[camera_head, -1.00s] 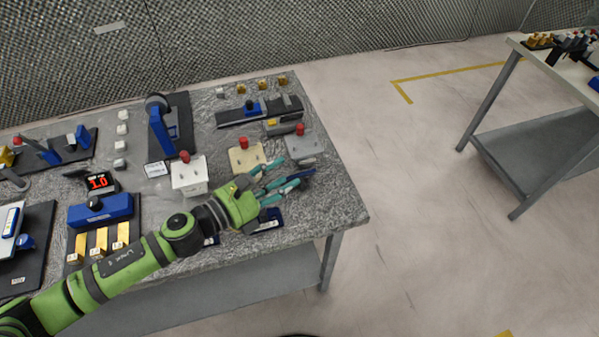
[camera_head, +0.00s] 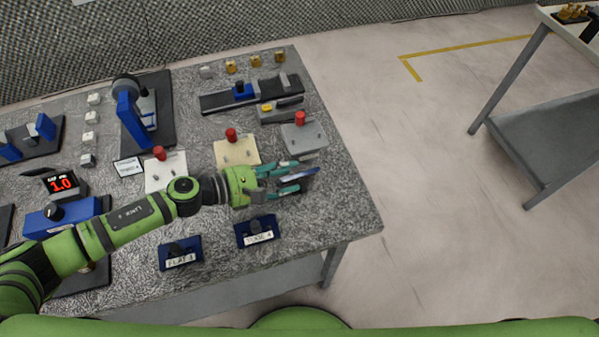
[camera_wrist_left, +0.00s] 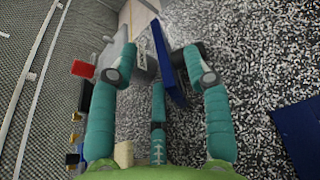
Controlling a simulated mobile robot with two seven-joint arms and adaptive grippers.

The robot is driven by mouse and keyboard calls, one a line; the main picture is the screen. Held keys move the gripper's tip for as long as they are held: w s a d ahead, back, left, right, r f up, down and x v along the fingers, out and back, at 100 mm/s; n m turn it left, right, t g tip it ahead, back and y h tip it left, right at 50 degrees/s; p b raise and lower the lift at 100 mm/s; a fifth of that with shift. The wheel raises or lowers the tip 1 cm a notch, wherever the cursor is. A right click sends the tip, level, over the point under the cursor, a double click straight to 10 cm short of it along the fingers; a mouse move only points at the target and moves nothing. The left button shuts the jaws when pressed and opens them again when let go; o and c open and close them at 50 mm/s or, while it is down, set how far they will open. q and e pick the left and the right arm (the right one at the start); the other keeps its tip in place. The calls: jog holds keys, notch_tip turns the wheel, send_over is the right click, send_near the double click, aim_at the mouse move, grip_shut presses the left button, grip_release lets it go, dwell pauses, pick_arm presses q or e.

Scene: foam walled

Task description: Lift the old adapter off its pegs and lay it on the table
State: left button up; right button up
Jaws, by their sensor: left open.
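My left gripper (camera_head: 308,170) is open, its fingers pointing right above the front right part of the table (camera_head: 345,205). A small blue piece with a pale label face (camera_head: 314,177) shows at its fingertips. In the left wrist view this blue piece (camera_wrist_left: 166,58) stands tilted between the spread fingers (camera_wrist_left: 158,72), nearer the right one. I cannot tell whether it is the old adapter, whether a finger touches it, or whether it sits on pegs. Two blue labelled holders, one reading FLAT (camera_head: 180,257), one beside it (camera_head: 256,236), lie at the front edge. My right gripper is out of view.
Plates with red knobs, white (camera_head: 168,178), cream (camera_head: 238,154) and grey (camera_head: 305,139), stand behind the gripper. A dark rail fixture (camera_head: 215,104) and a blue press (camera_head: 128,118) are further back. The table's right corner is bare. A second table (camera_head: 560,125) stands apart at right.

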aim_at(301, 183)
pick_arm(q)
jog(key=x, duration=0.2)
jog(key=p+x, duration=0.1)
jog(key=shift+d+r, duration=0.2)
jog(key=shift+d, duration=0.15)
jog(key=shift+d+f, duration=0.1)
jog(key=shift+f, duration=0.05)
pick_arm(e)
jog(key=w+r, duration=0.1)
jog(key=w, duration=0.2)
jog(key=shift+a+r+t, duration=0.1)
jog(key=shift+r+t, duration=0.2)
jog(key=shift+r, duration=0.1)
pick_arm(q)
grip_shut()
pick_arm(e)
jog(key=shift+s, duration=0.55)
